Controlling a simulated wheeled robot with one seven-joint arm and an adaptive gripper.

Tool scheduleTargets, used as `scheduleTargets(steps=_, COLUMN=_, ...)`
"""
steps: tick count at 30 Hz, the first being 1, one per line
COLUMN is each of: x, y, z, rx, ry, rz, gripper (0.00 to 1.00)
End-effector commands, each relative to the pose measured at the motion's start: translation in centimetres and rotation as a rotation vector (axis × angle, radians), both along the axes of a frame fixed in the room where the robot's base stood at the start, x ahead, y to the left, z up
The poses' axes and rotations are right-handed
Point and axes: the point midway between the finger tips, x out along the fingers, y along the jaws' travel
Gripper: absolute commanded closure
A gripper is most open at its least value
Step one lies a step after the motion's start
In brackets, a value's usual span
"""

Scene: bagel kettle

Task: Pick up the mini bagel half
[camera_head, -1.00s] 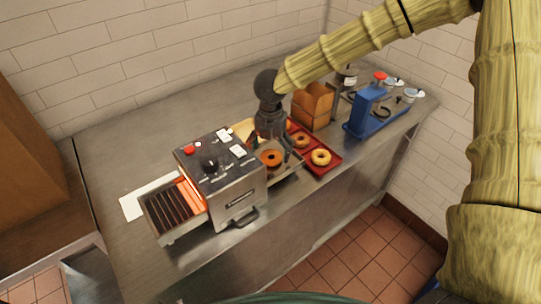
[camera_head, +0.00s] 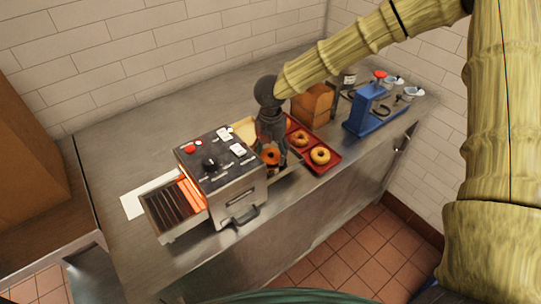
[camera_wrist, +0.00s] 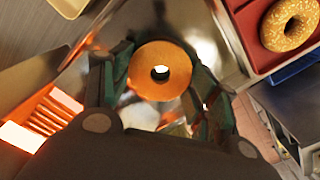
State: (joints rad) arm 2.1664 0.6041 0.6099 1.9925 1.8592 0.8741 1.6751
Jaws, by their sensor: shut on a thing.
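The mini bagel half (camera_wrist: 160,84) is a round orange-brown disc with a small hole in its middle. In the wrist view it lies between the two green fingers of my gripper (camera_wrist: 160,76), which are shut on it from both sides. In the head view my dark gripper (camera_head: 272,150) points down beside the toaster, and the bagel half (camera_head: 271,157) shows partly behind the fingers. The bagel half is at the metal outlet tray of the toaster; I cannot tell whether it still touches the metal.
A steel toaster (camera_head: 222,175) with a glowing conveyor (camera_head: 178,208) stands close to the left. A red tray (camera_head: 331,166) with seeded bagels (camera_head: 320,155) is close to the right. Behind it are a brown box (camera_head: 313,103) and a blue stand (camera_head: 370,112). The counter's back left is clear.

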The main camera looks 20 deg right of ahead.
Motion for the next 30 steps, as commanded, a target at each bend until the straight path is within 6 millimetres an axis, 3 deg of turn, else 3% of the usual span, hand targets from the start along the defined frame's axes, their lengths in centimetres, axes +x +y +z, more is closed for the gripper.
scheduleTargets(steps=8, x=0.1, y=0.0, z=1.5, rx=0.0, ry=-0.003, rz=0.0, gripper=0.55)
scheduleTargets(steps=24, x=0.1, y=0.0, z=9.1, rx=0.0, ry=-0.002, rz=0.0, gripper=0.55)
scheduleTargets(steps=30, x=0.0, y=0.0, z=9.9, rx=0.0, ry=0.0, rz=-0.001, gripper=0.55)
